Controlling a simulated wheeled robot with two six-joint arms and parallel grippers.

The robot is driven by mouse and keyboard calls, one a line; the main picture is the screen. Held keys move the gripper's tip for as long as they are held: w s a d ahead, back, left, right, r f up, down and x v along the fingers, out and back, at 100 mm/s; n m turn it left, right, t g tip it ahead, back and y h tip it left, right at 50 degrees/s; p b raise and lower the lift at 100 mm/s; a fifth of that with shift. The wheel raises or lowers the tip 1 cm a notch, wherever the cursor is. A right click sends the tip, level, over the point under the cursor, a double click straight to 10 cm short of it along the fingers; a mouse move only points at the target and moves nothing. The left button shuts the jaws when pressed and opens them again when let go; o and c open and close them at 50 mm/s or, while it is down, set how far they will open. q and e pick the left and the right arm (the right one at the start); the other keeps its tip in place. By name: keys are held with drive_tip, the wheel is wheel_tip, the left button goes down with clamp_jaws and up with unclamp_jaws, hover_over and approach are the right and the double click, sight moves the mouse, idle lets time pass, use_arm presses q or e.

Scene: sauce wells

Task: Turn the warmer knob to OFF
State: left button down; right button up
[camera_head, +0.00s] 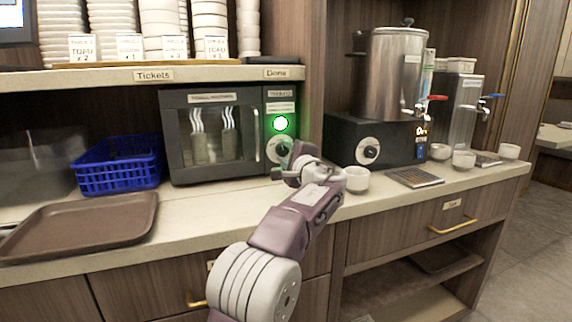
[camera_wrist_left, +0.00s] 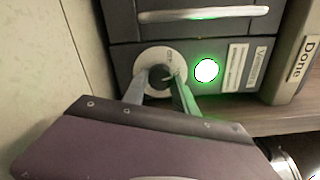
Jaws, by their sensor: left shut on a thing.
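The warmer (camera_head: 212,140) is a dark box with a glass door and a control panel on its right side. Its round knob (camera_head: 280,147), dark-centred on a pale dial, sits below a lit green light (camera_head: 280,123). My left gripper (camera_head: 284,168) is at the knob and partly covers it. In the left wrist view the two fingers (camera_wrist_left: 159,85) are shut on the dark knob (camera_wrist_left: 159,74), one on each side, and the green light (camera_wrist_left: 207,70) glows beside it. The knob's pointer and the dial lettering are too small to read. My right gripper is out of view.
A blue basket (camera_head: 118,166) and a brown tray (camera_head: 80,224) are on the counter at left. A white cup (camera_head: 356,179) stands close right of my left gripper. A metal urn (camera_head: 392,75) on a black base with another knob (camera_head: 368,152) is further right. A shelf (camera_head: 200,74) overhangs the warmer.

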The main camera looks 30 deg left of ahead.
use_arm(q)
drive_tip(key=n+b, duration=0.1)
drive_tip(key=n, duration=0.1)
drive_tip(key=n+b, duration=0.2)
drive_tip(key=shift+f+n, duration=0.2)
drive_tip(key=shift+n, duration=0.1)
drive_tip(key=shift+r+n+b, duration=0.2)
drive_tip(key=shift+n+b, duration=0.9)
drive_tip(key=shift+n, duration=1.3)
drive_tip(key=c, duration=1)
unclamp_jaws()
